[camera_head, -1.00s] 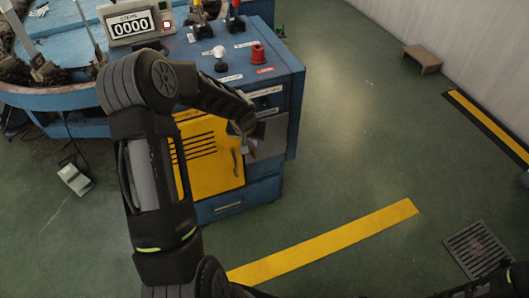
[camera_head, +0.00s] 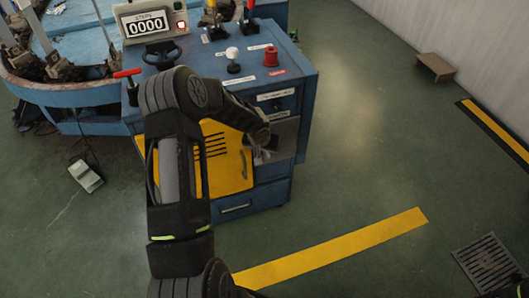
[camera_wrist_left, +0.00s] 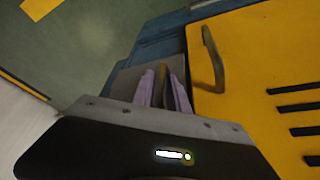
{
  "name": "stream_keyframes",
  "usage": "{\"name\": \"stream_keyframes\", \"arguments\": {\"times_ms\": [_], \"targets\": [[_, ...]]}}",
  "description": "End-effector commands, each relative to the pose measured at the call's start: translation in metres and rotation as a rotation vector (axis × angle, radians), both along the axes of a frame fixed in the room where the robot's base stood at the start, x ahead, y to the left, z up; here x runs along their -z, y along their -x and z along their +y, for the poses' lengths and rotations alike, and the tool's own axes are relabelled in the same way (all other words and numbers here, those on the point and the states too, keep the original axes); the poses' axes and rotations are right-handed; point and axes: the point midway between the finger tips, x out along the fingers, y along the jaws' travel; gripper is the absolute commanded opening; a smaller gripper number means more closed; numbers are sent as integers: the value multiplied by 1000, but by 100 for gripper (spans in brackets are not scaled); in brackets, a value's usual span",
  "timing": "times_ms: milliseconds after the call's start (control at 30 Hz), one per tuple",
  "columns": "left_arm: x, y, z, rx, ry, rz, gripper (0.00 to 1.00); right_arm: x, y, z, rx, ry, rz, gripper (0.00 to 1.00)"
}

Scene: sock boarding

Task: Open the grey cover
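The grey cover (camera_head: 287,137) is a plain flat panel on the right part of the blue cabinet's front, beside the yellow door (camera_head: 218,165). My left gripper (camera_head: 263,153) is at the cover's left side, and the arm hides part of this area. In the left wrist view, the lavender fingers (camera_wrist_left: 164,82) point at the grey cover (camera_wrist_left: 125,84). A narrow dark olive piece shows between the fingers. I cannot tell whether they touch or grip it. The cover looks closed against the front. My right gripper is out of view.
The yellow door has a handle (camera_wrist_left: 213,58) close beside my left fingers. The blue cabinet (camera_head: 300,95) carries a red knob (camera_head: 271,57), a white knob, levers and a counter (camera_head: 146,24). A blue drawer (camera_head: 236,208) is below.

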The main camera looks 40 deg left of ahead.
Motion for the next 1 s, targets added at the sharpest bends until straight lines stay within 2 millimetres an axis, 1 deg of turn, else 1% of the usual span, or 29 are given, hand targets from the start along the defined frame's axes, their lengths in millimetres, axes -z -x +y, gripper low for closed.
{"name": "stream_keyframes", "arguments": {"times_ms": [233,400,467,500,1000], "targets": [[0,0,0,0,0,-1,20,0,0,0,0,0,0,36],[0,0,0,1,-1,-1,6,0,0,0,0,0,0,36],[0,0,0,1,-1,-1,1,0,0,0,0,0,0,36],[0,-1,0,1,-1,-1,0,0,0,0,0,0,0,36],[0,-1,-1,2,0,-1,0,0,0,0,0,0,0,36]]}}
